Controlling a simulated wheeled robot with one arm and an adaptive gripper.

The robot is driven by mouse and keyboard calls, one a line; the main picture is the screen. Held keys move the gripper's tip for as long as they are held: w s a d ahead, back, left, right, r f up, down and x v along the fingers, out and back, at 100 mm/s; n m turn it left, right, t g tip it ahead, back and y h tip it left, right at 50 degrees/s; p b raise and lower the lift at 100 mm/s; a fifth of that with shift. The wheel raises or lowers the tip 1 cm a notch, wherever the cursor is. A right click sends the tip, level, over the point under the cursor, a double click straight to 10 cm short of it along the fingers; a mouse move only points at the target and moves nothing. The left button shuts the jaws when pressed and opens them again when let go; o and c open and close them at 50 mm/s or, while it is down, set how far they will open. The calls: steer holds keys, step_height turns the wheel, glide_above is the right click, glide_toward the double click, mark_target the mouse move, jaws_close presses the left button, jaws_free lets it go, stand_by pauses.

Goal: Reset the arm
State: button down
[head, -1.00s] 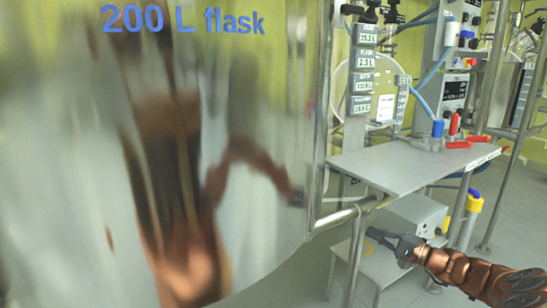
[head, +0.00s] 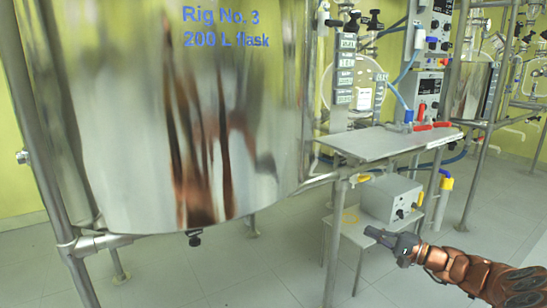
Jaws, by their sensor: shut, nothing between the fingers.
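My gripper (head: 376,234) is at the lower right of the head view, at the end of my copper-coloured arm, which comes in from the right edge. It points left and its fingers are shut with nothing between them. It appears in front of a low white stand (head: 350,238) and below a grey shelf (head: 375,145). I see no contact with anything.
A large shiny steel vessel (head: 110,130) marked "Rig No. 3, 200 L flask" fills the left, held in a pipe frame (head: 100,243). A grey box (head: 390,198) sits on the low stand. Red-handled valves (head: 430,126) are on the shelf. Floor (head: 240,270) is clear below the vessel.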

steer(key=s+a+r+n+g+y+p, duration=0.1)
steer(key=s+a+r+n+g+p, duration=0.4)
steer(key=a+r, duration=0.55)
steer(key=s+a+r+n+g+p, duration=0.2)
steer(key=s+a+r+g+p, duration=0.3)
steer(key=s+a+r+p, duration=0.45)
steer(key=s+a+r+n+g+h+p, duration=0.2)
steer(key=s+a+r+p, duration=0.1)
steer(key=s+r, duration=0.3)
steer(key=s+a+r+n+g+h+p, duration=0.1)
steer(key=s+a+r+h+p, duration=0.25)
steer(key=s, duration=0.35)
steer(key=s+d+r+h+p, duration=0.3)
steer(key=s+d+h+p, duration=0.2)
steer(key=s+d+p, duration=0.3)
steer(key=s+d+r+h+p, duration=0.4)
steer(key=s+d+p, duration=0.3)
steer(key=s, duration=0.6)
steer(key=shift+s+d+g+h+p, duration=0.25)
steer(key=shift+d+g+h+p, duration=0.15)
steer(key=shift+p, duration=0.7)
